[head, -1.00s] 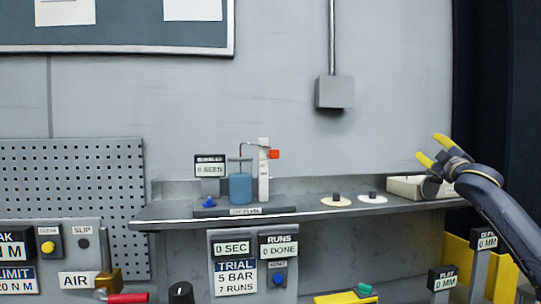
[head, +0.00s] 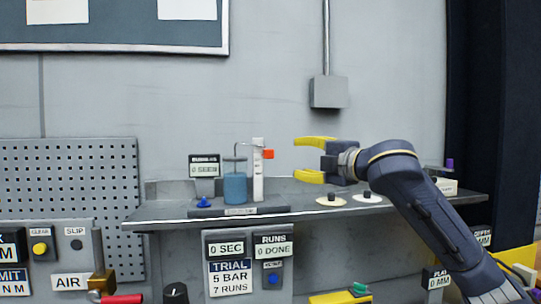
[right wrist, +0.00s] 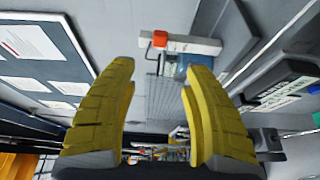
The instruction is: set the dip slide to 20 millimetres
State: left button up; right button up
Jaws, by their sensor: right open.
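The dip slide is an orange-red tab (head: 268,154) on a white upright post (head: 258,170) on the back shelf. A thin hook-like arm runs left from the post over a glass of blue liquid (head: 235,188). My right gripper (head: 312,160) is open and empty, to the right of the tab and apart from it, its yellow fingers pointing left. In the right wrist view the orange tab (right wrist: 160,39) and white post (right wrist: 185,44) lie ahead, beyond the open fingers (right wrist: 160,90). My left gripper is not in view.
A small display (head: 204,166) stands left of the glass. Two round discs with black knobs, one cream (head: 331,201) and one white (head: 367,198), sit on the shelf (head: 170,213) below my right gripper. A grey wall box (head: 328,92) hangs above.

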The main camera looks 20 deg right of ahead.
aim_at(272, 154)
jog(key=x, duration=1.5)
jog(key=shift+w, duration=0.35)
jog(key=shift+c, duration=0.2)
grip_shut()
jog(key=shift+f, duration=0.1)
